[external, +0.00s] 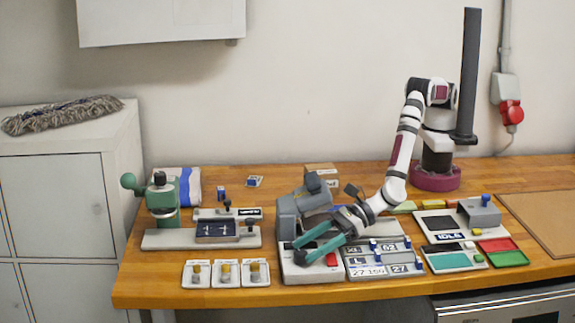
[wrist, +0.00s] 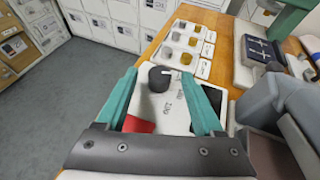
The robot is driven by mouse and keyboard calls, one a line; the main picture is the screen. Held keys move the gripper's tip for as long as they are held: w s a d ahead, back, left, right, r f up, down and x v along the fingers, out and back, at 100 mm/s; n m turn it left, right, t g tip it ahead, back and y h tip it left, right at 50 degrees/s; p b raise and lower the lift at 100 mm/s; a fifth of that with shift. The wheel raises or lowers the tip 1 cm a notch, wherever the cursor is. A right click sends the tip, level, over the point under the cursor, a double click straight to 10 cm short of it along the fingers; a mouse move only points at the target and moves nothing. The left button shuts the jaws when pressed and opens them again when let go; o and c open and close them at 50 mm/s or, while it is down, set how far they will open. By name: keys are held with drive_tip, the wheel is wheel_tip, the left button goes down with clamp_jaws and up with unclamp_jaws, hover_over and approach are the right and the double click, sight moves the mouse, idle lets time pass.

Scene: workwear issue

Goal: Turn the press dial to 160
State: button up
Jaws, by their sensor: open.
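The press (external: 290,222) is a grey machine on a white base at the middle of the bench. Its dial (wrist: 160,79) is a round black knob with a small white mark near its right edge, on the white base panel (wrist: 165,112). Small printed marks sit beside the dial, too small to read surely. My gripper (wrist: 159,75) is open, with one teal finger on each side of the dial and visible gaps between. In the external view my gripper (external: 298,250) reaches low over the front of the press base, where the fingers largely hide the dial.
A red patch (wrist: 138,125) lies on the base near the left finger. The grey press body (wrist: 270,105) stands close on the right. Sample cards (external: 226,273) lie to the left, a label board (external: 372,258) to the right. A green hand press (external: 163,200) stands further left.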

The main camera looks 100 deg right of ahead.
drive_tip(key=shift+w+a+f, duration=0.15)
drive_tip(key=shift+w+f, duration=0.1)
drive_tip(key=shift+w, duration=0.3)
drive_tip(key=shift+c, duration=0.2)
clamp_jaws()
drive_tip(key=shift+a+r+m+t+h, duration=0.1)
drive_tip(key=shift+a+m+t+h, duration=0.05)
drive_tip(key=shift+m+h, duration=0.4)
drive_tip(key=shift+a+m+t+h, duration=0.1)
drive_tip(key=shift+m+t+h, duration=0.05)
drive_tip(key=shift+m+h, duration=1.2)
drive_tip(key=shift+h, duration=0.3)
drive_tip(key=shift+o, duration=0.2)
unclamp_jaws()
drive_tip(key=shift+s, duration=0.1)
